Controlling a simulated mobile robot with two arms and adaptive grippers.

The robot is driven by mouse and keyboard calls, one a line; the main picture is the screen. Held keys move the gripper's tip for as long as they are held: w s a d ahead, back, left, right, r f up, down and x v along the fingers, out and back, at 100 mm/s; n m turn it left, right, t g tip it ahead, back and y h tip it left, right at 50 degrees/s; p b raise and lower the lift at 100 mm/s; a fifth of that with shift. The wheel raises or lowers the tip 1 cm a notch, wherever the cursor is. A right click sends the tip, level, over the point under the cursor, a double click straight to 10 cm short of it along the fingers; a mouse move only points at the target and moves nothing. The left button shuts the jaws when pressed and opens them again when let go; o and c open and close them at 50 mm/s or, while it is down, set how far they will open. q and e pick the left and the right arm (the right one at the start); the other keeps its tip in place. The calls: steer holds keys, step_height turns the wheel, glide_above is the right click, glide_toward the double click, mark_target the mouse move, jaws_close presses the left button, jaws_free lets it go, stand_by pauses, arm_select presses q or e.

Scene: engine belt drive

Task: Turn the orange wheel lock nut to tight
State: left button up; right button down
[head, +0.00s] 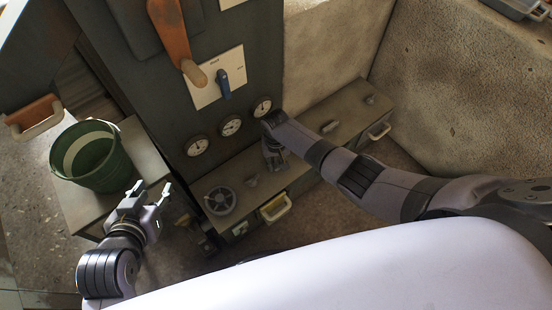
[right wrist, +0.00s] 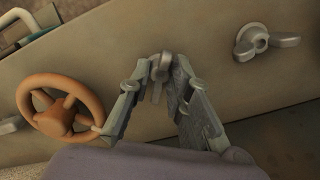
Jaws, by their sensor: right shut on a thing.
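The orange wheel (right wrist: 60,108) is a spoked handwheel at the left in the right wrist view; I cannot make it out in the head view. Beside it, a small grey lever-shaped nut (right wrist: 157,88) sits between the fingertips of my right gripper (right wrist: 160,68). The right gripper is shut on this nut, its fingers slanting in from both sides. In the head view my right gripper (head: 274,156) reaches down to the low grey bench, and its wrist hides the nut. My left gripper (head: 154,190) is open and empty, near the green bucket.
Another grey wing nut (right wrist: 264,42) is at the right in the right wrist view. The dark panel with gauges (head: 231,125) and a blue lever (head: 223,84) rises behind. A green bucket (head: 92,158) stands at the left.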

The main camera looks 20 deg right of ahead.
mark_target(276, 165)
steer(key=m+p, duration=0.2)
steer(key=m, duration=0.3)
steer(key=shift+s+a+r, duration=0.1)
steer(key=m+p, duration=0.1)
steer(key=m, duration=0.2)
arm_select(q)
steer(key=s+a+f+g, duration=0.2)
steer(key=s+g, duration=0.1)
steer(key=s, duration=0.2)
steer(key=s+a+f+g+y, duration=0.1)
steer(key=s+f+g, duration=0.1)
steer(key=s, duration=0.4)
steer(key=shift+s+a+g+y, duration=0.3)
steer(key=shift+a+g, duration=0.1)
steer(key=shift+g, duration=0.4)
arm_select(e)
steer(key=shift+m, duration=1.6)
steer(key=c, duration=1.5)
jaws_free()
steer(key=shift+o, duration=0.2)
arm_select(q)
steer(key=shift+w, duration=0.1)
arm_select(e)
step_height(276, 165, up, 12)
